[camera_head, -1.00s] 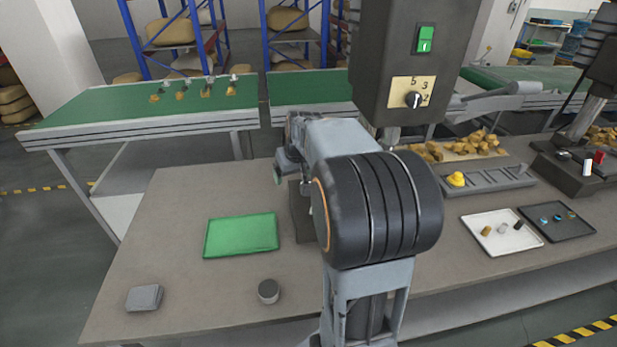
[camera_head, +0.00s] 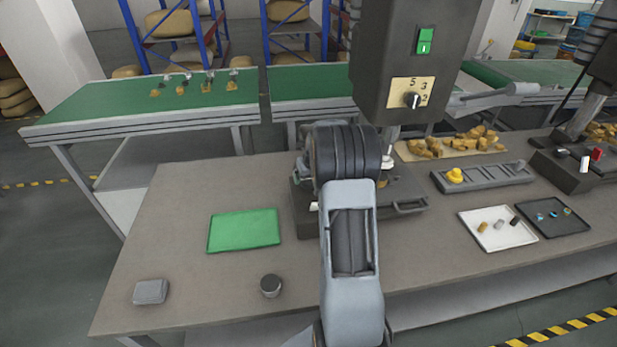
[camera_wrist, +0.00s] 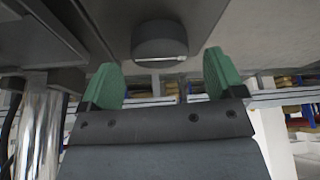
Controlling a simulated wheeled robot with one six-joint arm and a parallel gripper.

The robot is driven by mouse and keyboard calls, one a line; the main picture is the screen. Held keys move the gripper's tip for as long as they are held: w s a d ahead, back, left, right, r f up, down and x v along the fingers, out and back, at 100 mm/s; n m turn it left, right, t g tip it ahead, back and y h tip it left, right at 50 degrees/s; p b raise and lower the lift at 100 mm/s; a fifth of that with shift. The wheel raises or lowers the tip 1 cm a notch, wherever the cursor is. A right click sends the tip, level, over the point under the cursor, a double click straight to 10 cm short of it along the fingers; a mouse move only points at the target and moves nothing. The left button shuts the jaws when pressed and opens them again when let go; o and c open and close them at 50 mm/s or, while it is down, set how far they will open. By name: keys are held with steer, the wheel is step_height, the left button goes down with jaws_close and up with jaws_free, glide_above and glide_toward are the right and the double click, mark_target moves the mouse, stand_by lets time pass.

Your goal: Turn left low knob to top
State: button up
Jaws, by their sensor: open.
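In the head view a dark knob (camera_head: 411,100) with a pale mark sits on a cream plate (camera_head: 402,92) marked 5, 3 and 2, low on the front of the left machine head (camera_head: 415,60). My gripper is hidden behind my arm there. In the wrist view my gripper (camera_wrist: 166,78) is open, its two green finger pads apart. A dark round knob-like part (camera_wrist: 160,42) with a pale line near its lower edge shows beyond and between the pads. No contact is visible. I cannot tell whether it is the knob on the plate.
A green switch (camera_head: 425,40) is above the plate, and a grey lever (camera_head: 495,90) sticks out right. A green mat (camera_head: 244,230) and a small dark cylinder (camera_head: 271,286) lie on the bench. In the wrist view a shiny column (camera_wrist: 38,125) stands close on the left.

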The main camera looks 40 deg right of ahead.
steer(key=shift+x, duration=1.05)
steer(key=c, duration=0.9)
